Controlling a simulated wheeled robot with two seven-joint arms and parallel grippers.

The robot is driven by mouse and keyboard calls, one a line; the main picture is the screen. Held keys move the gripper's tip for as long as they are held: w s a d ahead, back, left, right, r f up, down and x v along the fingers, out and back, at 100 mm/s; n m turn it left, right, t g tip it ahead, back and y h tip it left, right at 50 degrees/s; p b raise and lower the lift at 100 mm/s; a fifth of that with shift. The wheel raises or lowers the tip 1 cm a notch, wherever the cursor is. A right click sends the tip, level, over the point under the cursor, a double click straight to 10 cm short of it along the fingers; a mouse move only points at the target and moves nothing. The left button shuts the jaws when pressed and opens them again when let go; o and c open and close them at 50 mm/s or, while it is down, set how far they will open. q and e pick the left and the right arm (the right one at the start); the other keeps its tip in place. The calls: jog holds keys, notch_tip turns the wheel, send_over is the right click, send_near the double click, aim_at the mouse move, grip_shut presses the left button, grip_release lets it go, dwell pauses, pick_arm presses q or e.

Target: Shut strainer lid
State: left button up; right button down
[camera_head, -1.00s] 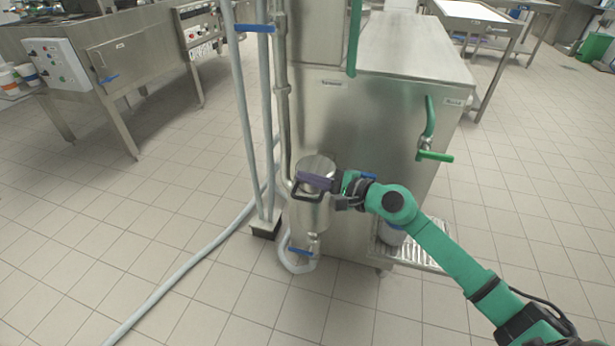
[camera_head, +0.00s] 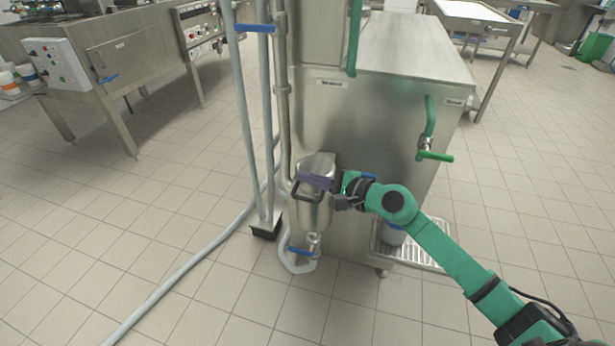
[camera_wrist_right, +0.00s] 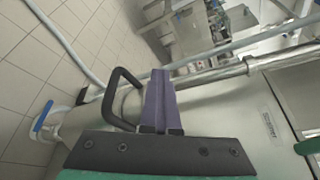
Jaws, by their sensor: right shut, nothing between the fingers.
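The steel strainer (camera_head: 311,214) stands upright against the front of the filler machine. Its lid (camera_head: 319,162) shows behind my right gripper; whether it lies flat or stands tilted is hard to tell. A black loop handle (camera_head: 306,197) is at the strainer's upper front, and a black loop handle also shows in the right wrist view (camera_wrist_right: 121,98). My right gripper (camera_head: 314,181) is shut and empty, its purple fingers lying across the strainer top in front of the lid. In the wrist view the fingers (camera_wrist_right: 159,99) are beside the loop; contact is unclear. My left gripper is out of view.
The steel machine (camera_head: 385,120) stands right behind the strainer. Pipes (camera_head: 262,130) rise on its left, and a grey hose (camera_head: 190,265) runs over the floor. A blue-handled valve (camera_head: 304,250) is below the strainer. A grated tray (camera_head: 415,254) lies under my right arm.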

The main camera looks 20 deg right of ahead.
jog(key=c, duration=0.9)
grip_release()
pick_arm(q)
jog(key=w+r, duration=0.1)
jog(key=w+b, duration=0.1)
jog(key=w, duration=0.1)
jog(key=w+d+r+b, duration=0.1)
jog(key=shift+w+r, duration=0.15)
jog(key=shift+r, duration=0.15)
pick_arm(e)
jog(key=v, duration=1.4)
jog(key=shift+s+d, duration=0.1)
jog(key=shift+s, duration=0.15)
